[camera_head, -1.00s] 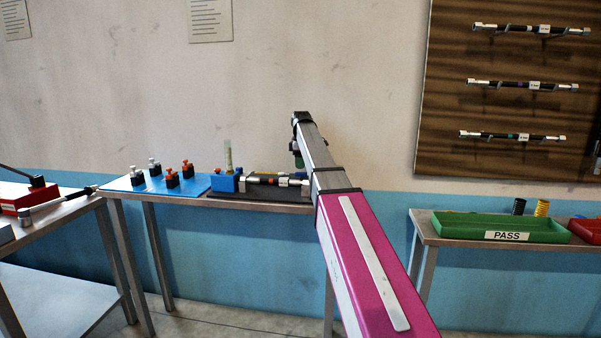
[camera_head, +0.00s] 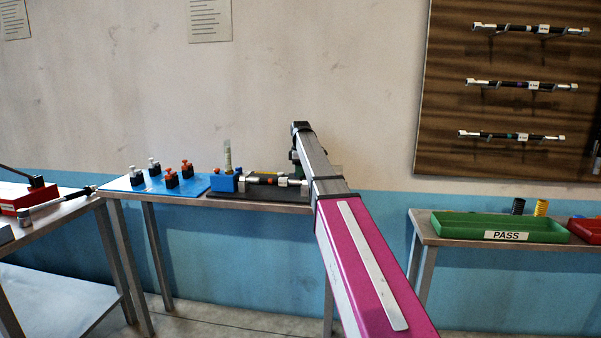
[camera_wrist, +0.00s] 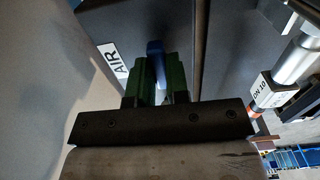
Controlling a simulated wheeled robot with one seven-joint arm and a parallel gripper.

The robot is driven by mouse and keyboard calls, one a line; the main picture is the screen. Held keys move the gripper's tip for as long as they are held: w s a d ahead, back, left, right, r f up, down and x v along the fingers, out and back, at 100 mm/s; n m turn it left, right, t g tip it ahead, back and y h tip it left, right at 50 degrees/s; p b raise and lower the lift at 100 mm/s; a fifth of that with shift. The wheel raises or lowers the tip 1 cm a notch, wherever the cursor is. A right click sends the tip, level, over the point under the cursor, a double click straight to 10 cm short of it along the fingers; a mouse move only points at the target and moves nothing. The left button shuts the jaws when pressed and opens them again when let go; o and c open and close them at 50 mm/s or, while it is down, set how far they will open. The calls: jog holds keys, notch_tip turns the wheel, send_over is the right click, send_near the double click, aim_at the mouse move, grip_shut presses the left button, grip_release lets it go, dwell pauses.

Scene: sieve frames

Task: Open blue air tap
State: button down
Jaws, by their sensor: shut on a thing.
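The blue air tap (camera_wrist: 155,50) shows in the wrist view as a blue lever end beside a white label reading AIR (camera_wrist: 117,60). My gripper (camera_wrist: 158,75) has green fingers, one on each side of the blue lever, and is shut on it. The lower part of the lever is hidden between the fingers. In the head view my gripper (camera_head: 294,160) is at the right end of the back bench, mostly hidden behind my arm, and the tap cannot be made out there.
A black hose with a metal fitting (camera_head: 262,180) lies in the test fixture beside a blue block (camera_head: 224,183) with a clear tube. It is right of my gripper in the wrist view, labelled DN 10 (camera_wrist: 262,90). A green PASS tray (camera_head: 470,226) stands on the right table.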

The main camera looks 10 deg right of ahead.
jog(key=m, duration=1.3)
jog(key=shift+m, duration=2.5)
jog(key=c, duration=1.1)
grip_release()
